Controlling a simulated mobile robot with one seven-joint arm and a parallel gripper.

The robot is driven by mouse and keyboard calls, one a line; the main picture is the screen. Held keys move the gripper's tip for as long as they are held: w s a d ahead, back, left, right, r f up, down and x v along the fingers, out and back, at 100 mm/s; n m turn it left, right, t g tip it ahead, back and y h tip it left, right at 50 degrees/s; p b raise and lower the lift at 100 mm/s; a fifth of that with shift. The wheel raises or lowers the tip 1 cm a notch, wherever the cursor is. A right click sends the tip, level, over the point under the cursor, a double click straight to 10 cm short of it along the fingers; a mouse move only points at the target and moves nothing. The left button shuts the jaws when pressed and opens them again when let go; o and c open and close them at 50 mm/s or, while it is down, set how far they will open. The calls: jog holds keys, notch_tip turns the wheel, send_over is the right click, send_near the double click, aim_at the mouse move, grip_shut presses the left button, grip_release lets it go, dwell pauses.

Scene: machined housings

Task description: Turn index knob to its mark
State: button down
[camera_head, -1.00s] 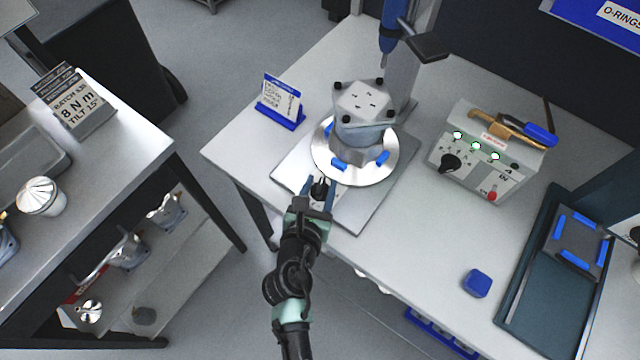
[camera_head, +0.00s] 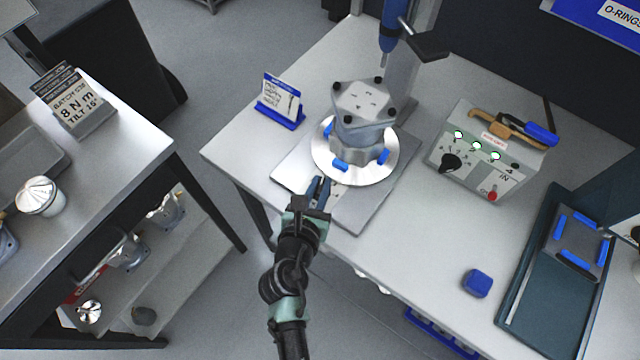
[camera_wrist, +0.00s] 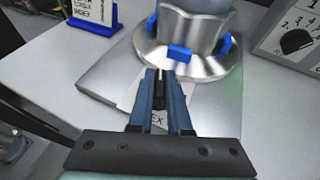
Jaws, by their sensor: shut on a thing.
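My gripper (camera_head: 320,183) is at the front left of the grey base plate (camera_head: 375,205), fingers side by side. It also shows in the wrist view (camera_wrist: 159,78), with its two blue-grey fingers shut on the dark index knob. The knob is almost wholly hidden between the fingers, so its pointer and mark cannot be read. A white label (camera_wrist: 129,93) with partly covered lettering ending in "EX" lies under the fingers. Just behind stands a round silver turntable (camera_head: 325,165) with blue clips, carrying a grey machined housing (camera_head: 362,104).
A blue-framed card stand (camera_head: 280,103) is left of the plate. A blue driver (camera_head: 391,30) hangs above the housing. A control box (camera_head: 485,155) with lit green lamps and a black dial stands right. A blue block (camera_head: 477,283) and a dark tray (camera_head: 540,300) lie front right.

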jog(key=shift+h, duration=0.3)
jog(key=m+g+h+b, duration=0.1)
jog(key=m+h, duration=0.1)
jog(key=m+g+h, duration=0.1)
jog(key=m+h, duration=0.1)
jog(key=shift+w+a+b, duration=0.15)
jog(key=shift+a+b, duration=0.05)
jog(key=shift+b, duration=0.15)
jog(key=m+g+h+b, duration=0.1)
jog(key=m+g+h, duration=0.2)
jog(key=m+g, duration=0.1)
jog(key=shift+w+m+h, duration=0.1)
jog(key=shift+m+h, duration=0.2)
jog(key=shift+m, duration=0.1)
jog(key=m+g+b, duration=0.2)
jog(key=m+g+h+b, duration=0.1)
jog(key=m+g+b, duration=0.1)
jog(key=g, duration=0.1)
jog(key=shift+w+f+m+h, duration=0.1)
jog(key=shift+f+m+h, duration=0.05)
jog(key=shift+m+h, duration=0.15)
jog(key=m+g+b, duration=0.2)
jog(key=g, duration=0.1)
jog(key=shift+m+b, duration=0.3)
jog(key=shift+b, duration=0.05)
jog(key=shift+m+g+b, duration=0.8)
jog(key=shift+g, duration=0.3)
